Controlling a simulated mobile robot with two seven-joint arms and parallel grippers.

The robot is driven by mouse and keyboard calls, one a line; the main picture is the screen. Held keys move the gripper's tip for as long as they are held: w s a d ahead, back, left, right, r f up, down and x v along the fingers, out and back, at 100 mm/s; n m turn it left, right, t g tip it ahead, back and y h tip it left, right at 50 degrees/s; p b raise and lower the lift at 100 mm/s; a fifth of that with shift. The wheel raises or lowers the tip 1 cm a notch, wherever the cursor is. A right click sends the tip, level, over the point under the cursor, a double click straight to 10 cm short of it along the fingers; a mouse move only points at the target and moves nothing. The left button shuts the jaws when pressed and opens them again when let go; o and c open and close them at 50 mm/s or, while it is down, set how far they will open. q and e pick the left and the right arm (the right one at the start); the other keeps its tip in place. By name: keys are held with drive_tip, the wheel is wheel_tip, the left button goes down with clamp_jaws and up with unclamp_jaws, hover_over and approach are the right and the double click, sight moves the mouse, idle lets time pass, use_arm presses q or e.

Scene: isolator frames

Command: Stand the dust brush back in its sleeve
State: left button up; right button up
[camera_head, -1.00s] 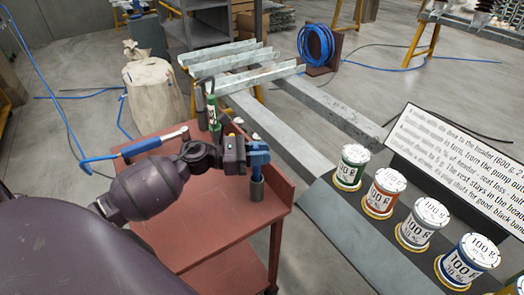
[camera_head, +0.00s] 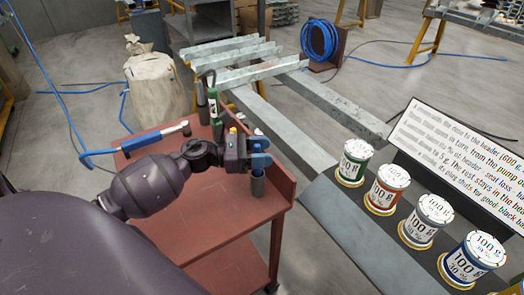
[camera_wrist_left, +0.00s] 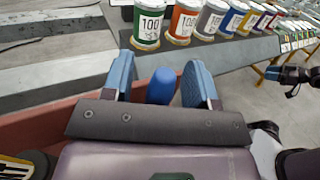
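The dust brush (camera_wrist_left: 161,84) shows as a rounded blue handle end in the left wrist view. It stands between the two blue fingers of my left gripper (camera_wrist_left: 158,80), with a gap on each side. In the head view the left gripper (camera_head: 259,160) is open over the dark grey sleeve (camera_head: 257,188), a short upright cylinder on the red cart. The handle looks upright in line with the sleeve. The brush's lower part is hidden, so its depth in the sleeve cannot be seen. A dark arm part, perhaps my right gripper (camera_wrist_left: 296,76), shows at the right of the wrist view.
Several labelled tins, one with green bands (camera_head: 352,163), stand on a grey bench to the right. Steel beams (camera_head: 320,105) lie behind the cart.

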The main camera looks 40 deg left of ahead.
use_arm(q)
drive_tip(key=v, duration=1.1)
drive_tip(key=shift+b, duration=0.45)
drive_tip(key=shift+w, duration=0.1)
